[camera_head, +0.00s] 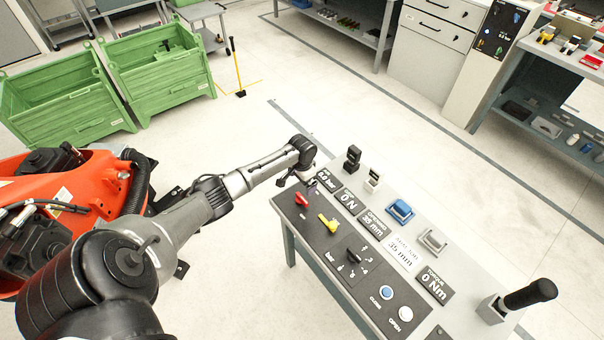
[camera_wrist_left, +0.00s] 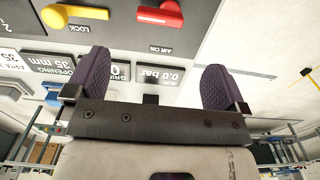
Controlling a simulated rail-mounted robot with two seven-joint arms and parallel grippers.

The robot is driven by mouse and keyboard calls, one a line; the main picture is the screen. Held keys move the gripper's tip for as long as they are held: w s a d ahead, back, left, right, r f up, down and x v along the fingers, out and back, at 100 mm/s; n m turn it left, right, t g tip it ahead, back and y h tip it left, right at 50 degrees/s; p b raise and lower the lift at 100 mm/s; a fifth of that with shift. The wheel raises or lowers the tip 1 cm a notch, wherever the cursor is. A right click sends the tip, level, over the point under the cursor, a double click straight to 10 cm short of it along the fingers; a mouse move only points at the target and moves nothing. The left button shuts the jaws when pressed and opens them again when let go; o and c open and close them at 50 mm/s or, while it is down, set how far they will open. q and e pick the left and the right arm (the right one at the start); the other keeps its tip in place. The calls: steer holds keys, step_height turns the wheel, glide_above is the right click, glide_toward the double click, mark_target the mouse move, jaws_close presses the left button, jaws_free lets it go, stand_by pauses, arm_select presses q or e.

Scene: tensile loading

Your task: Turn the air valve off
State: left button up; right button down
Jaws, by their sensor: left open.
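The red air valve lever (camera_head: 301,199) sits on the dark panel at the left end of the control table. It also shows at the top of the left wrist view (camera_wrist_left: 162,14), beside the words AIR ON, lying roughly crosswise in that picture. My left gripper (camera_head: 302,180) hovers at the panel's left end, close to the red lever. In the left wrist view its two dark fingers (camera_wrist_left: 156,78) are wide apart with nothing between them, and the lever lies beyond the fingertips. Contact is not visible. My right gripper is not in view.
A yellow lever (camera_head: 328,223) marked LOCK, a black knob (camera_head: 353,256), and blue (camera_head: 386,292) and white (camera_head: 405,313) buttons share the panel. Displays and small holders line the back. A black handle (camera_head: 530,294) stands at the right end. Green crates (camera_head: 60,105) stand on the floor.

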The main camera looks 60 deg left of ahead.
arm_select(q)
steer(key=shift+r, duration=1.35)
